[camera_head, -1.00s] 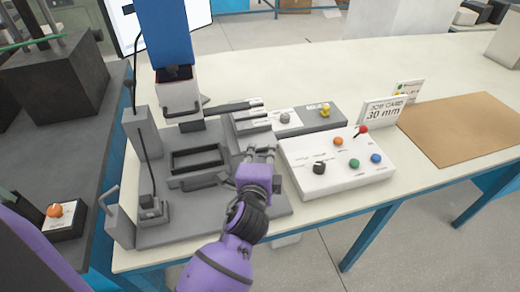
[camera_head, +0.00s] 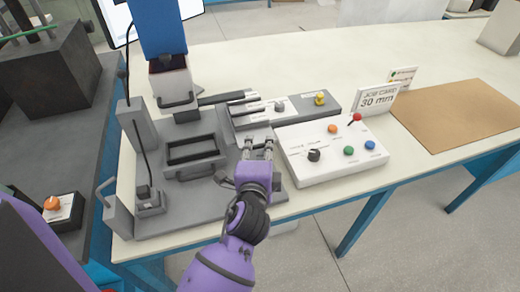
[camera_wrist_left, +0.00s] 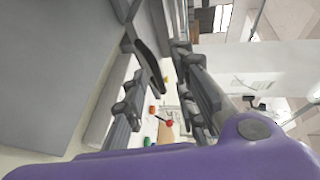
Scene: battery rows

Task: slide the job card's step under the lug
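The job card (camera_head: 377,99) is a white sign reading "30 mm", standing behind the white control box. A grey stepped piece (camera_head: 238,122) lies on the grey fixture plate, right of the rectangular frame. I cannot tell its individual steps or single out the lug. My left gripper (camera_head: 258,146) is low over the plate's right side, just in front of the stepped piece; contact is unclear. Its fingers are apart with nothing visible between them. In the left wrist view, the gripper (camera_wrist_left: 165,98) also shows spread fingers with a gap. My right gripper is out of view.
The white control box (camera_head: 335,150) with coloured knobs stands close to the right of my gripper. A blue-and-white press head (camera_head: 165,45) rises behind the rectangular frame (camera_head: 194,151). A brown mat (camera_head: 455,115) lies at the right.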

